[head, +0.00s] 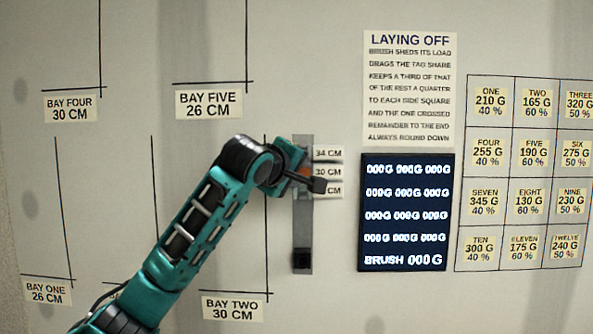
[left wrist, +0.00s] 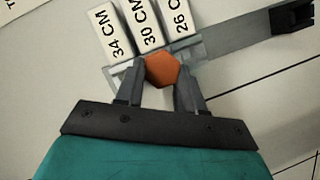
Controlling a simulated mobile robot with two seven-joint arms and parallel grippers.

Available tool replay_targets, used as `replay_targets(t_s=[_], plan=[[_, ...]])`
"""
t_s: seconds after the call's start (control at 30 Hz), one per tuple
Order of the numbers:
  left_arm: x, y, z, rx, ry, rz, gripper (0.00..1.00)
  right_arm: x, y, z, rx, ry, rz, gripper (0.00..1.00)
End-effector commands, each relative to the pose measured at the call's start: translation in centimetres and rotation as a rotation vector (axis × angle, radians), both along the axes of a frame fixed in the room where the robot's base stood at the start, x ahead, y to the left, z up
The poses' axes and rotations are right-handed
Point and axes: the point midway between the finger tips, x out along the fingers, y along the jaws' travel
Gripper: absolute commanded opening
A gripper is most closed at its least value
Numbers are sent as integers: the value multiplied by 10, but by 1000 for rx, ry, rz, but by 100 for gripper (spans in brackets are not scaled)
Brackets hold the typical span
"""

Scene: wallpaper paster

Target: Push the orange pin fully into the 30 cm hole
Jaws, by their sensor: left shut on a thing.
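The orange pin (left wrist: 162,70) shows as a six-sided head in the left wrist view. In the head view only a small patch of it (head: 305,173) shows behind my gripper. My left gripper (head: 312,180) is shut on the pin, one finger on each side. The pin is at the grey vertical strip (head: 303,230) on the wall, in line with the 30 CM label (left wrist: 147,24). The hole and the pin's shaft are hidden, so its depth cannot be told. My right gripper is not in view.
The 34 CM label (left wrist: 114,34) and 26 CM label (left wrist: 180,17) flank the middle one. A dark block (head: 302,259) sits at the strip's lower end. A dark display (head: 403,212) and a grid of labels (head: 525,172) are to the right on the wall.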

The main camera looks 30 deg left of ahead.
Motion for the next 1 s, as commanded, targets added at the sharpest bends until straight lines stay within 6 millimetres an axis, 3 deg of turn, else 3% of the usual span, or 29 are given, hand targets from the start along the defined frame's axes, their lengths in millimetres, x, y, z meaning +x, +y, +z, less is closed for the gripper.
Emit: replay_targets(t_s=[0.33,0.67,0.9,1.0], plan=[[0,1,2,1,-7,1,68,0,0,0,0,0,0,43],[0,0,1,1,-3,0,68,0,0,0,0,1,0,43],[0,0,1,0,-2,0,89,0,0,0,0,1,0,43],[0,0,2,1,-5,-1,89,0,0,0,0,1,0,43]])
